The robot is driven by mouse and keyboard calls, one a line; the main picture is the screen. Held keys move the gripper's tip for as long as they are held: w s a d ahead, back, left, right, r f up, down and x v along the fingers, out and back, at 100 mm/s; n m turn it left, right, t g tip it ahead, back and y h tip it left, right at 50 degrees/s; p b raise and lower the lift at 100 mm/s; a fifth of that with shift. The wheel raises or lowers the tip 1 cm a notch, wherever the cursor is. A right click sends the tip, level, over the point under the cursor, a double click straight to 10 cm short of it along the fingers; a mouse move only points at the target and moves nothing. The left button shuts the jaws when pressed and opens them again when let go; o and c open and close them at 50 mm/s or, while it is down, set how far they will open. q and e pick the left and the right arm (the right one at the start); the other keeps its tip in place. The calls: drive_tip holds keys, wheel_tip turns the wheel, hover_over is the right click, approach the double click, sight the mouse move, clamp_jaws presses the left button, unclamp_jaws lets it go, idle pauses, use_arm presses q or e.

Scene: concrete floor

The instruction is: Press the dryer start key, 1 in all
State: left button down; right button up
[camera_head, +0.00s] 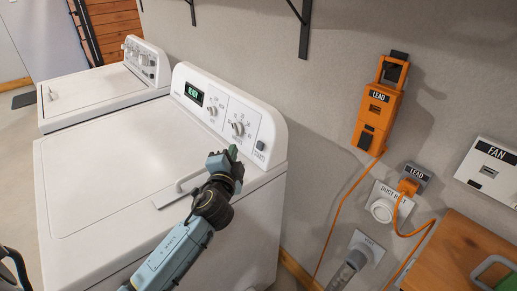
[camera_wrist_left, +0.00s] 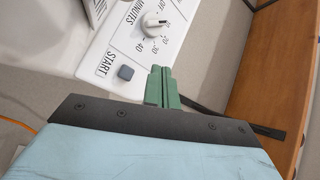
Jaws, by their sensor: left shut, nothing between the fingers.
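The dryer (camera_head: 120,190) is the white machine in front, with a raised control panel at its back edge. My left gripper (camera_head: 232,153) is shut and empty, just left of the key in the head view. In the wrist view its green fingertips (camera_wrist_left: 162,72) are right of the key, with a visible gap. The panel's green display (camera_head: 194,94) appears to read READY. My right gripper is not in view.
Two knobs (camera_head: 212,108) (camera_head: 237,128) sit on the panel near the fingers. A second white machine (camera_head: 95,92) stands behind. On the wall are an orange LEAD box (camera_head: 376,112), a duct outlet (camera_head: 382,210) and a FAN plate (camera_head: 490,168). A wooden cabinet (camera_head: 455,255) stands right.

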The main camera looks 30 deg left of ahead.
sight(260, 146)
use_arm(q)
drive_tip(key=w, duration=0.1)
drive_tip(key=w+d+f+b, duration=0.1)
drive_tip(key=w+b, duration=0.1)
drive_tip(key=w, duration=0.1)
drive_tip(key=shift+w+d+f, duration=0.1)
drive_tip(key=shift+d+f, duration=0.25)
drive_tip(key=shift+f, duration=0.05)
drive_tip(key=shift+w+d+f+b, duration=0.1)
drive_tip(key=shift+w+d+b, duration=0.2)
drive_tip(key=shift+w+b, duration=0.35)
drive_tip(key=shift+w, duration=0.1)
idle(1.1)
drive_tip(key=shift+w+d+f, duration=0.15)
drive_tip(key=shift+w, duration=0.2)
drive_tip(key=shift+w+d+f+b, duration=0.2)
drive_tip(key=shift+w+b, duration=0.25)
drive_tip(key=shift+b, duration=0.1)
idle(0.6)
drive_tip(key=shift+s+r, duration=0.1)
drive_tip(key=shift+s, duration=0.05)
drive_tip(key=shift+s+a+r+p, duration=0.25)
drive_tip(key=shift+s+a+p, duration=0.05)
drive_tip(key=shift+s+p, duration=0.4)
